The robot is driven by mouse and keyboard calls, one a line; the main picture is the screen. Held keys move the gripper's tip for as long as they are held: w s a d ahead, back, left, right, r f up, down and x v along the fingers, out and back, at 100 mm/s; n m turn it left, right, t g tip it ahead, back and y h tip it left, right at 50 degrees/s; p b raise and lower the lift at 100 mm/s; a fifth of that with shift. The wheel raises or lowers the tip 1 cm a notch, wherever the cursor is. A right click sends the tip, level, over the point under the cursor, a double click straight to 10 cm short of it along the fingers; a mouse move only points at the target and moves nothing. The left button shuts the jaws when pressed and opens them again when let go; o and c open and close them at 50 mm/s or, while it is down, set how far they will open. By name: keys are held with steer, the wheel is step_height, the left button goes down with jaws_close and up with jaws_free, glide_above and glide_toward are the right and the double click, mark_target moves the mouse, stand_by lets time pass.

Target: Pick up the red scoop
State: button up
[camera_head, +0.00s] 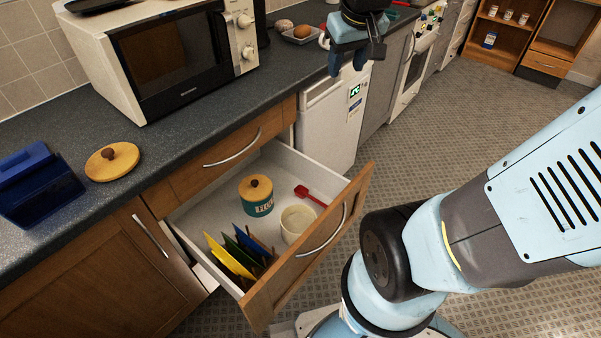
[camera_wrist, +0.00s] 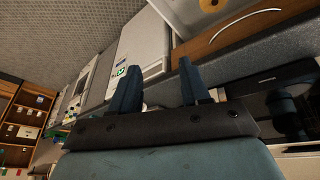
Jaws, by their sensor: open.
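The red scoop (camera_head: 309,195) lies inside the open drawer (camera_head: 188,221), toward its far right side. It is behind the cream pot and to the right of the teal canister. My gripper (camera_head: 349,64) is high above the counter's far end, well away from the drawer. Its two dark blue fingers are apart and empty. In the wrist view my gripper (camera_wrist: 162,82) shows the same open gap, with the counter and cabinet fronts beyond it. I cannot make out the scoop in the wrist view.
In the drawer are a teal canister (camera_head: 258,199), a cream pot (camera_head: 299,226) and several coloured upright boards (camera_head: 229,258). The counter holds a microwave (camera_head: 178,57), a wooden lid (camera_head: 112,161) and a blue box (camera_head: 38,187). A white appliance (camera_head: 329,125) stands beyond the drawer. Open floor lies to the right.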

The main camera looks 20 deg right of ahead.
steer(key=w+f+n+g, duration=0.1)
steer(key=w+f, duration=0.8)
steer(key=n+g, duration=0.3)
steer(key=n, duration=0.2)
glide_above(312, 197)
step_height(312, 197, down, 41)
steer(key=shift+y, duration=0.3)
steer(key=shift+f, duration=6.45)
steer(key=shift+c, duration=0.2)
jaws_close()
